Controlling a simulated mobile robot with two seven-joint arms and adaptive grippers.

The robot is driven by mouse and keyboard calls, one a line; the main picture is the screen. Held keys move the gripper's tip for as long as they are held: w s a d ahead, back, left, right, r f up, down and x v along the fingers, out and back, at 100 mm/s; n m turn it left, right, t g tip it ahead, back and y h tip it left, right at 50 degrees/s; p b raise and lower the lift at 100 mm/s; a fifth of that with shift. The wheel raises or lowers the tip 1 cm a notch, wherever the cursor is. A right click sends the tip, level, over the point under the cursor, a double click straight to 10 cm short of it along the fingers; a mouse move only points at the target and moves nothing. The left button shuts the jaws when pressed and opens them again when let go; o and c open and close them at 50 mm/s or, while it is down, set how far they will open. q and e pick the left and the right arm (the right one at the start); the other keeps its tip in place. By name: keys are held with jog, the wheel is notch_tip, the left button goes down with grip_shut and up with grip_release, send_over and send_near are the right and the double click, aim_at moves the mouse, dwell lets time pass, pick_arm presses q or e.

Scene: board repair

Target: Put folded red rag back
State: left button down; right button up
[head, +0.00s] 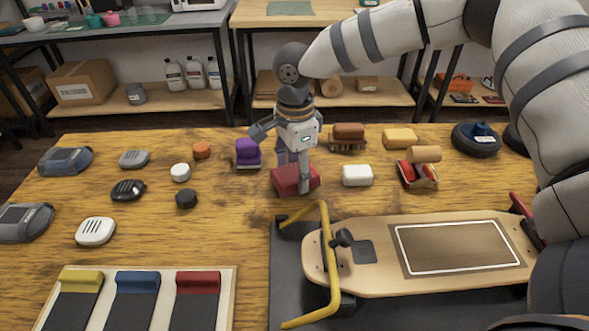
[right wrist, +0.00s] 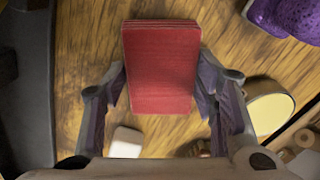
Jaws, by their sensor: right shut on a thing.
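The folded red rag (head: 287,181) is a flat-sided red block near the middle of the wooden table, just behind the skateboard's left end. My right gripper (head: 295,172) points down over it and is shut on it, one finger on each side. In the right wrist view the rag (right wrist: 161,60) sits between the two fingers (right wrist: 161,85), its layered edge at the top. I cannot tell whether the rag touches the table. My left gripper is not in view.
A white block (head: 357,175) lies just right of the rag, and a purple item (head: 248,153) stands to its left. A tray with coloured-edged strips (head: 228,290) is front left.

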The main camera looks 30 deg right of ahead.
aim_at(295, 173)
jog(key=shift+f, duration=0.1)
jog(key=o, duration=1.1)
notch_tip(295, 173, up, 12)
jog(key=shift+r+p, duration=0.15)
jog(key=shift+p, duration=0.3)
